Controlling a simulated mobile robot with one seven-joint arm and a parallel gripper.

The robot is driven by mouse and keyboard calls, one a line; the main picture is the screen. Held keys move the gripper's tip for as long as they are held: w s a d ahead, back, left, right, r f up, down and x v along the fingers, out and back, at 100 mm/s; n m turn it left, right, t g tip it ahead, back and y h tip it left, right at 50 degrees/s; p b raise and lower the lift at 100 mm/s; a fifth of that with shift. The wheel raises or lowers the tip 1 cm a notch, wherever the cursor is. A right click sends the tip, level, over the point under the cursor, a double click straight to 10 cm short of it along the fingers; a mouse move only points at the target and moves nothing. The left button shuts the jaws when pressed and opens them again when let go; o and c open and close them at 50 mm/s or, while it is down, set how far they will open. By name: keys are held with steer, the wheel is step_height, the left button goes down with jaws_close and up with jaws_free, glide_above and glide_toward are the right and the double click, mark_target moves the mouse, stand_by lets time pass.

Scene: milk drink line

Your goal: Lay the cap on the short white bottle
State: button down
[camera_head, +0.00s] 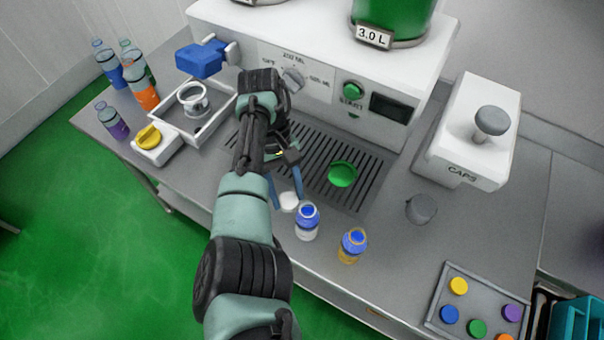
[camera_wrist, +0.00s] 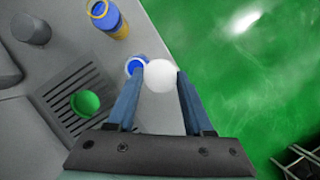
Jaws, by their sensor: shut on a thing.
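My gripper (camera_head: 287,197) has its two blue fingers shut on a white round cap (camera_head: 289,201). In the wrist view the cap (camera_wrist: 162,78) sits between the fingertips. The short white bottle (camera_head: 307,229) stands upright on the counter just right of the cap, with a blue top. In the wrist view this bottle (camera_wrist: 132,64) is partly hidden behind the left finger. The cap appears beside the bottle, apart from its top; I cannot tell the height between them.
A yellow bottle with a blue top (camera_head: 351,253) stands close to the right. A green round piece (camera_head: 342,174) lies on the drip grate (camera_head: 318,189). A grey knob (camera_head: 421,208) and a tray of coloured caps (camera_head: 437,318) are farther right. The counter's front edge is close by.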

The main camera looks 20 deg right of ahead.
mark_target(310, 206)
steer(key=c, duration=1.6)
jaws_free()
steer(key=d+n+h+p, duration=0.1)
steer(key=n, duration=0.1)
steer(key=d+r+n+h+p, duration=0.1)
steer(key=n, duration=0.2)
steer(key=d+r+n+t+p, duration=0.1)
steer(key=n, duration=0.1)
steer(key=shift+s+d+r+n+h, duration=0.1)
steer(key=shift+d+r+n+h, duration=0.1)
steer(key=shift+n+h, duration=0.2)
steer(key=n, duration=0.1)
steer(key=n+t+p, duration=0.1)
steer(key=n, duration=0.1)
steer(key=n+h+p, duration=0.1)
steer(key=shift+s+d+f+t, duration=0.2)
steer(key=shift+d+f+t, duration=0.05)
steer(key=shift+f+t, duration=0.05)
steer(key=c, duration=1.6)
jaws_free()
steer(key=n, duration=0.1)
steer(key=n+t+p, duration=0.1)
steer(key=f+n, duration=0.1)
steer(key=n, duration=0.1)
steer(key=shift+s+a, duration=0.15)
steer(key=shift+s, duration=0.2)
steer(key=c, duration=1.6)
jaws_free()
steer(key=shift+f+h, duration=0.2)
steer(key=shift+h, duration=0.1)
